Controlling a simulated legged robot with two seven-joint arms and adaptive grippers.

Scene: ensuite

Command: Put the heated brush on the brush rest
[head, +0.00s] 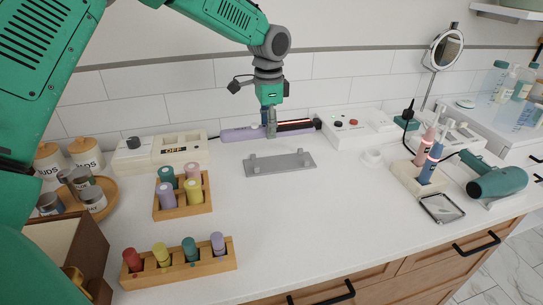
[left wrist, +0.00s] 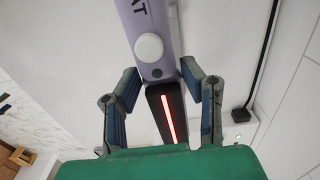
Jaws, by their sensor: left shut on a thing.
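The heated brush (head: 238,134) has a lavender handle and a dark barrel with a glowing red strip. It lies crosswise at the back of the counter, behind the brush rest. My left gripper (head: 269,131) points down and is shut on the brush near the join of handle and barrel. In the left wrist view the handle (left wrist: 151,46), with a white button, passes between my fingers. I cannot tell whether the brush touches the counter. The brush rest (head: 280,162), a grey plate with small upright posts, is empty in front of it. My right gripper is out of view.
A white switch box (head: 160,150) stands left of the brush and another white unit (head: 352,128) right. Wooden racks of coloured rollers (head: 183,194) (head: 180,264) stand at front left. A holder with upright tools (head: 420,180) and a teal dryer (head: 497,181) are right. The centre front counter is clear.

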